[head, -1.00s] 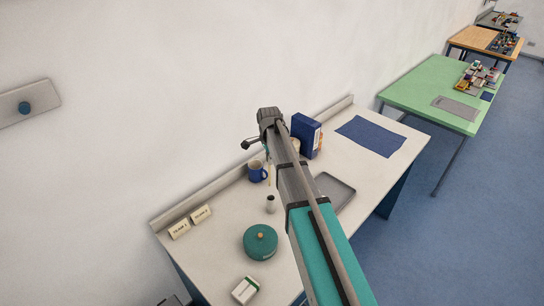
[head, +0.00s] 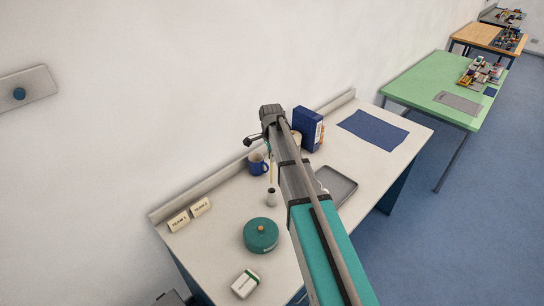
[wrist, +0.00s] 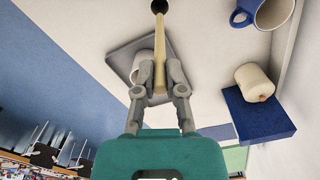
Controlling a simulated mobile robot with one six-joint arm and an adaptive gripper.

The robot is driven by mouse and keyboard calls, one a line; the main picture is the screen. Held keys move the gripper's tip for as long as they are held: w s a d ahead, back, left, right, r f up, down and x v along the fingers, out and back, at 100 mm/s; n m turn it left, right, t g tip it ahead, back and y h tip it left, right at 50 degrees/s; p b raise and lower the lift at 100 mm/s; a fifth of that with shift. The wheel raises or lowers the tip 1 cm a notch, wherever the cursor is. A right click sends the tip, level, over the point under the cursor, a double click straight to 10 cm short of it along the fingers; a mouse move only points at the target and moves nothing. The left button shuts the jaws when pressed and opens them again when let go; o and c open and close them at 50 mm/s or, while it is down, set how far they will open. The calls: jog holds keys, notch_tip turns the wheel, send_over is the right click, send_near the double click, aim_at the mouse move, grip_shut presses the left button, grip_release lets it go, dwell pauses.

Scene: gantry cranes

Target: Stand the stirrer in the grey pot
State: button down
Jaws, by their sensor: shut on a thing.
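My gripper (wrist: 158,90) is shut on the stirrer (wrist: 159,62), a thin pale stick, in the wrist view. A dark round shape sits at the stick's far end there; I cannot tell whether it belongs to the stirrer. In the head view my arm hides the gripper's jaws, but the stick (head: 270,172) shows hanging beside the arm.
A teal lidded pot (head: 261,236) and a white box (head: 245,284) are in front. A blue box (head: 307,129), a grey tray (head: 343,187) and a blue mat (head: 373,130) lie to the right.

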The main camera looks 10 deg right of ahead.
jog(key=shift+f+b, duration=4.7)
jog(key=shift+f, duration=0.25)
jog(key=c, duration=0.6)
grip_release()
jog(key=shift+c, duration=0.2)
jog(key=shift+r, duration=0.15)
